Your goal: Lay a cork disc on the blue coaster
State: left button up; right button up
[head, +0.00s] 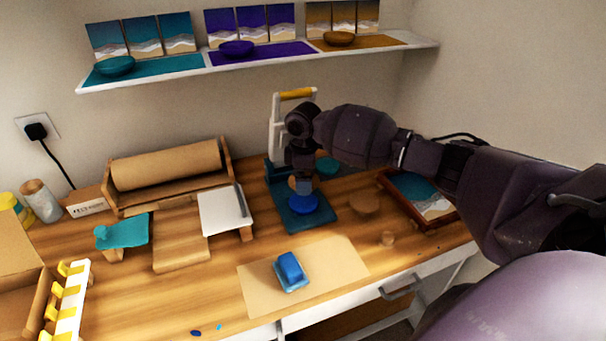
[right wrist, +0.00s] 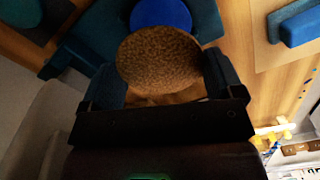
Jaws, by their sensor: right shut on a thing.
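My right gripper (head: 301,186) is shut on a round brown cork disc (right wrist: 160,62), which it holds between its two fingers. The blue coaster (head: 303,204) is round and lies on a dark teal board. In the head view the gripper is just behind and above the coaster, and the held disc is mostly hidden. In the right wrist view the disc overlaps the lower part of the blue coaster (right wrist: 161,13). I cannot tell whether they touch. My left gripper is not in view.
The dark teal board (head: 318,217) stands between a white sheet (head: 222,210) and a framed wave picture (head: 420,198). A round brown piece (head: 364,204) lies to its right. A blue block (head: 290,270) sits on brown paper (head: 338,262) in front. A white press-like frame (head: 276,125) stands behind.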

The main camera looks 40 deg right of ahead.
aim_at(304, 201)
notch_tip(304, 201, down, 2)
jog(key=shift+b, duration=0.45)
notch_tip(304, 201, down, 2)
jog(key=shift+b, duration=0.65)
jog(key=shift+f, duration=0.35)
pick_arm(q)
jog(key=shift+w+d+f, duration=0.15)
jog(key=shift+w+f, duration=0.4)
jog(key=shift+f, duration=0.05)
pick_arm(e)
jog(key=shift+f, duration=0.15)
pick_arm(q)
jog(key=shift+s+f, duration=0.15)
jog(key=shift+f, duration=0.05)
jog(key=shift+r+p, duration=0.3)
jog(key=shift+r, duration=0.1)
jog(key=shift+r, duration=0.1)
pick_arm(e)
jog(key=shift+f, duration=1.15)
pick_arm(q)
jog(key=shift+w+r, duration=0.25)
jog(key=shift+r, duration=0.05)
pick_arm(e)
jog(key=shift+f, duration=0.1)
dwell(1.3)
